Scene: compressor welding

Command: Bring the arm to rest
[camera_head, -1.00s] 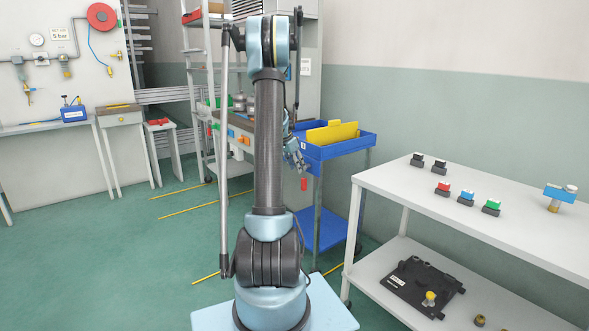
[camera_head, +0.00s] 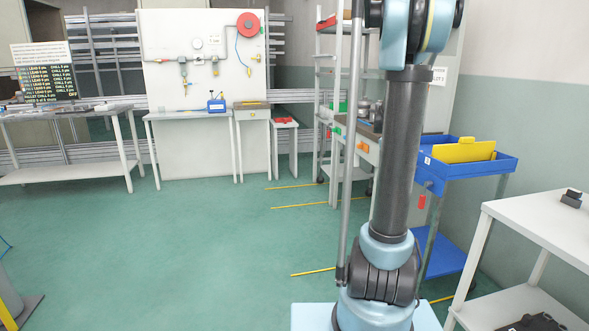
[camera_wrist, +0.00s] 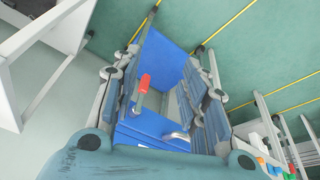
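My arm (camera_head: 400,150) stands upright in the right half of the head view, above its light blue base. My gripper (camera_wrist: 176,42) shows in the wrist view with its two fingers spread apart. I see no object held between them. The blue cart (camera_wrist: 168,50) shows beyond and between the fingers, with a red part hanging on it.
The blue cart (camera_head: 470,165) with yellow folders (camera_head: 466,150) stands just right of the arm. A white table (camera_head: 535,215) is at the right edge. A shelf rack (camera_head: 325,100) stands behind the arm. Workbenches (camera_head: 195,115) line the back. The green floor (camera_head: 170,250) at left is open.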

